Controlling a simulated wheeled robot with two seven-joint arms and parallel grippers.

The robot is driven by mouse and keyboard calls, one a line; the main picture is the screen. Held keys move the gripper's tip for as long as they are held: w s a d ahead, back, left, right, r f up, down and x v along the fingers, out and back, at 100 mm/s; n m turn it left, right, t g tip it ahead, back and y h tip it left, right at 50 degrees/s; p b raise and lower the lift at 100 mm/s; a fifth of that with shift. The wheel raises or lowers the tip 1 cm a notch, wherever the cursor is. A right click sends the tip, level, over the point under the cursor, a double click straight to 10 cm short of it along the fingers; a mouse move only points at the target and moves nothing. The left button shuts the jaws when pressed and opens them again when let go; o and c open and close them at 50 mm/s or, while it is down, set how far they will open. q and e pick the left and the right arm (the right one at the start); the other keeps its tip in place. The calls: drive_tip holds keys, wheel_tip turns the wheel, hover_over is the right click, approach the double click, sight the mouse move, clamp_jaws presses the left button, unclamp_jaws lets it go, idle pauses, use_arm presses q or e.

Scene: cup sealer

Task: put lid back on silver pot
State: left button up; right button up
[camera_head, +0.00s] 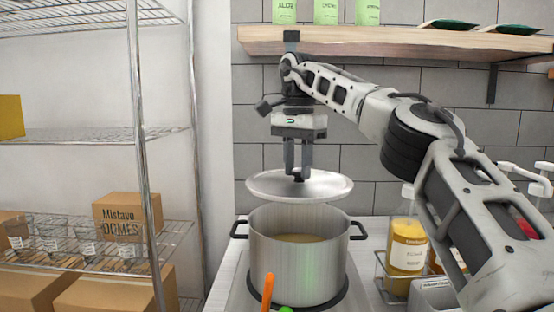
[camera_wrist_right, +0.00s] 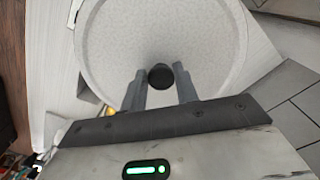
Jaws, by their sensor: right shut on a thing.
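The silver pot (camera_head: 298,262) stands upright on a round dark-rimmed plate on the counter, open at the top with a tan liquid inside. It has a black handle on each side. The round silver lid (camera_head: 325,187) is held roughly level above the pot, a little behind its rim and apart from it. My right gripper (camera_head: 298,172) points down and is shut on the lid's black knob. In the right wrist view, the lid (camera_wrist_right: 205,45) fills much of the picture and the knob (camera_wrist_right: 160,77) is between the fingertips. My left gripper is out of view.
An orange object (camera_head: 268,290) shows in front of the pot. A wire rack (camera_head: 150,190) with boxes stands left. A wooden shelf (camera_head: 380,42) hangs above.

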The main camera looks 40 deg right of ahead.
sight(297, 182)
drive_tip(key=shift+s+f, duration=0.15)
drive_tip(key=shift+f, duration=0.15)
drive_tip(key=shift+s+f, duration=0.15)
drive_tip(key=shift+f, duration=0.2)
wheel_tip(297, 182, down, 4)
drive_tip(key=shift+f+b, duration=0.1)
drive_tip(key=shift+b, duration=0.35)
drive_tip(key=shift+f, duration=0.35)
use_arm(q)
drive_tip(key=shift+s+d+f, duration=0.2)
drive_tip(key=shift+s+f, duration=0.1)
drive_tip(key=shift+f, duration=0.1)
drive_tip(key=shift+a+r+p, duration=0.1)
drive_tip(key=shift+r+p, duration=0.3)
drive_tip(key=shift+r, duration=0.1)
use_arm(e)
drive_tip(key=shift+a+r, duration=0.1)
drive_tip(key=shift+a, duration=0.05)
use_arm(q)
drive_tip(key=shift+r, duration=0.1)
use_arm(e)
drive_tip(key=shift+f, duration=0.25)
idle(0.9)
